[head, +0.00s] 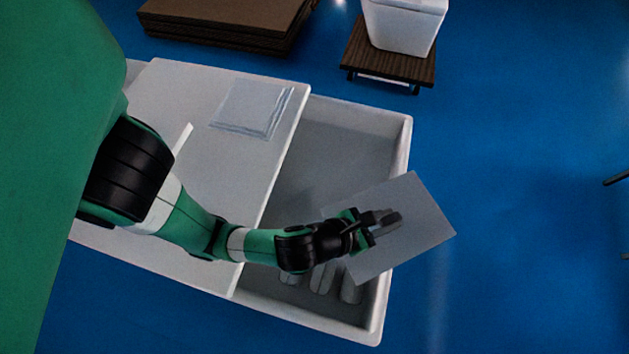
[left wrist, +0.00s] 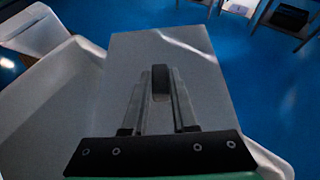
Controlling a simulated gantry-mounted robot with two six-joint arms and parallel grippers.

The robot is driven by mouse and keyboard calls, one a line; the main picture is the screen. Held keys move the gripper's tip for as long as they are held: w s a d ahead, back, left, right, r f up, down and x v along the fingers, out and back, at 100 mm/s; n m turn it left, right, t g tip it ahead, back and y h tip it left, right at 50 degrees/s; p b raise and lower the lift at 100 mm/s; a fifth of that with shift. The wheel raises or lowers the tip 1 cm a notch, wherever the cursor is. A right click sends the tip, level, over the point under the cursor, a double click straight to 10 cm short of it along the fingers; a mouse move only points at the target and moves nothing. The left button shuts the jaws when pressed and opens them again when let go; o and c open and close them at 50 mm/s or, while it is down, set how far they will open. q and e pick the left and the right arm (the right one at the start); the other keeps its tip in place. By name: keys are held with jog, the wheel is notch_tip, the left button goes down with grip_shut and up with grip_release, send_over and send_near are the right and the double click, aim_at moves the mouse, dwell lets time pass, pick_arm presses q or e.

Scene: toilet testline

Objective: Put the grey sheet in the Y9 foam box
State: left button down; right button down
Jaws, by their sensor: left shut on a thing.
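My left gripper (head: 385,221) is shut on the grey sheet (head: 420,206). The sheet is flat and rectangular. It is held above the right part of the white foam box (head: 403,150) and sticks out past the box's right rim. In the left wrist view the sheet (left wrist: 205,75) lies beyond and under the gripper fingers (left wrist: 160,82). I cannot read any Y9 label on the box. My right gripper is not in view.
A white lid or board (head: 225,150) covers the left part of the box, with a stack of clear sheets (head: 252,108) on it. Several pale rounded items (head: 322,278) lie in the box's near end. Brown boards (head: 225,22) and a small table (head: 385,62) with a white bin (head: 404,25) stand behind.

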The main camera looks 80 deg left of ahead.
pick_arm(q)
jog(key=a+f+n+g+y, duration=0.1)
jog(key=a+f, duration=0.1)
jog(key=a, duration=0.1)
jog(key=a+f+n+g+y, duration=0.1)
jog(key=a+f+n+y, duration=0.1)
jog(key=a, duration=0.1)
jog(key=s+a+f+n+g+y+p, duration=0.1)
jog(key=a+f+n, duration=0.1)
jog(key=a, duration=0.1)
jog(key=shift+a+f+y, duration=0.2)
jog(key=shift+a+y, duration=0.05)
jog(key=shift+y, duration=0.05)
jog(key=n+g+y+p, duration=0.1)
jog(key=n+g+y, duration=0.2)
jog(key=n+g, duration=0.15)
send_over(340, 191)
notch_tip(340, 191, down, 6)
jog(key=shift+n, duration=0.25)
notch_tip(340, 191, down, 6)
jog(key=shift+r+b, duration=0.25)
jog(key=shift+b, duration=0.45)
notch_tip(340, 191, down, 4)
jog(key=shift+f+b, duration=0.1)
jog(key=shift+b, duration=0.65)
jog(key=c, duration=0.7)
grip_release()
jog(key=p+v, duration=0.1)
jog(key=v, duration=1.1)
jog(key=shift+s, duration=0.15)
